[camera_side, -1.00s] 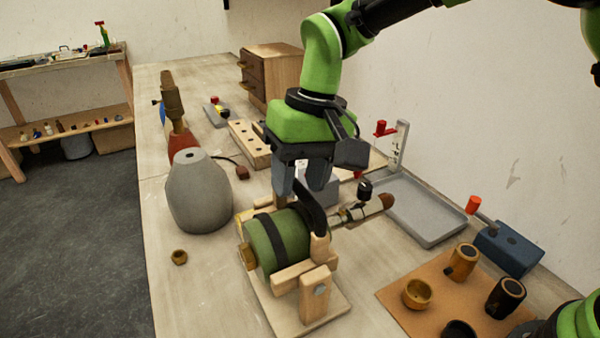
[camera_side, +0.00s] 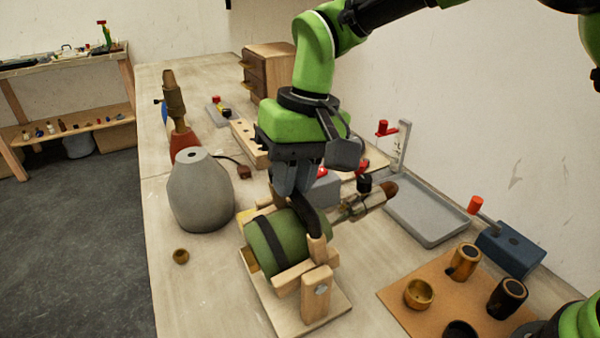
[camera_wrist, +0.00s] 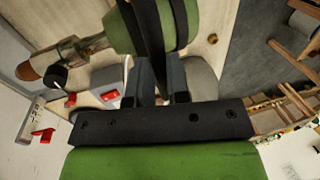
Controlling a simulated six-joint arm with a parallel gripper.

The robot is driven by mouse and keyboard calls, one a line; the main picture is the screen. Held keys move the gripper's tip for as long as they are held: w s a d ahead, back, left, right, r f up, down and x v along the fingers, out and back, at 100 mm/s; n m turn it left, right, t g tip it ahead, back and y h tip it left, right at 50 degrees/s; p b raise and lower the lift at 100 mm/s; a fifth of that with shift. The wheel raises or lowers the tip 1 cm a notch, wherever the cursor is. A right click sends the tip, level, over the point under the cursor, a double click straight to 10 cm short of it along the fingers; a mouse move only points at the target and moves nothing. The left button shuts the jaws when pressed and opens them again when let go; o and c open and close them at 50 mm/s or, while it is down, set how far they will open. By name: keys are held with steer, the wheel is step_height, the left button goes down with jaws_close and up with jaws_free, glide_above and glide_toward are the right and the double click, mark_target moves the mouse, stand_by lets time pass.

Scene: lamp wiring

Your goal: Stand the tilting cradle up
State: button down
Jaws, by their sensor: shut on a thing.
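The tilting cradle (camera_side: 291,277) is pale wood on a flat wooden base (camera_side: 269,301). It holds a green lamp body (camera_side: 272,246) with a dark strap; the body lies tilted, its neck (camera_side: 362,205) pointing right and slightly up. A black curved handle (camera_side: 314,217) rises from the cradle. My gripper (camera_side: 297,192) is above the green body, shut on this handle. In the wrist view my gripper's fingers (camera_wrist: 161,82) close around the black handle (camera_wrist: 148,32), beside the green body (camera_wrist: 183,22). The fingertips' contact is partly hidden in the side view.
A grey vase-shaped body (camera_side: 202,195) stands left of the cradle, with a small brass ring (camera_side: 181,256) near it. A grey tray (camera_side: 428,213) lies to the right. A brown board (camera_side: 401,296) with several cups is front right. A wooden block with holes (camera_side: 247,142) lies behind.

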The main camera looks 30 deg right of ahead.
mark_target(268, 226)
steer(key=shift+a+f, duration=0.2)
steer(key=shift+a, duration=1.75)
steer(key=shift+a+f, duration=0.25)
steer(key=shift+a, duration=0.4)
steer(key=shift+a+f, duration=0.3)
steer(key=shift+a, duration=0.4)
steer(key=shift+a+f, duration=0.25)
steer(key=shift+a, duration=0.4)
steer(key=c, duration=1.1)
jaws_free()
steer(key=shift+f, duration=0.1)
steer(key=v, duration=1)
steer(key=shift+f, duration=0.1)
